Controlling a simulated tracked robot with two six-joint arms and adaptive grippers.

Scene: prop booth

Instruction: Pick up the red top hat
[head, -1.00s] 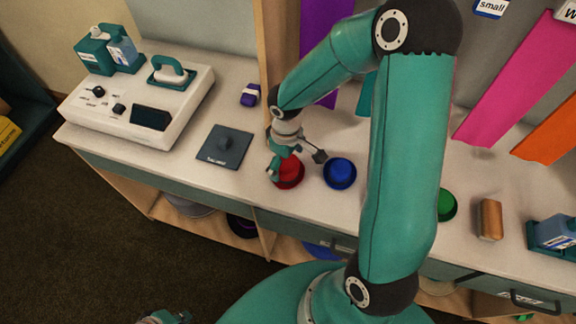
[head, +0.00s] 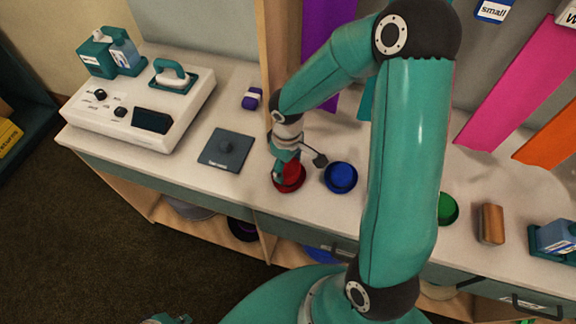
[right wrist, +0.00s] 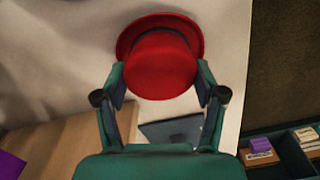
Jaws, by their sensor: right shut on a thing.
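The red top hat (head: 291,182) stands on the counter, brim down, just left of the blue hat (head: 340,178). My right gripper (head: 286,164) reaches down over it and is shut on its crown. In the right wrist view the red top hat (right wrist: 160,67) sits between the two fingers of my right gripper (right wrist: 160,82), one on each side of the crown. The brim appears to rest on the counter. My left gripper (head: 168,319) shows only in part at the bottom edge, so its jaws cannot be judged.
A dark flat plate (head: 225,149) lies left of the hat, near a white control box (head: 150,110). A purple item (head: 252,98) lies behind. A green hat (head: 447,208) and a brown brush-like block (head: 491,223) stand to the right. A wooden post (head: 279,50) rises behind my right gripper.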

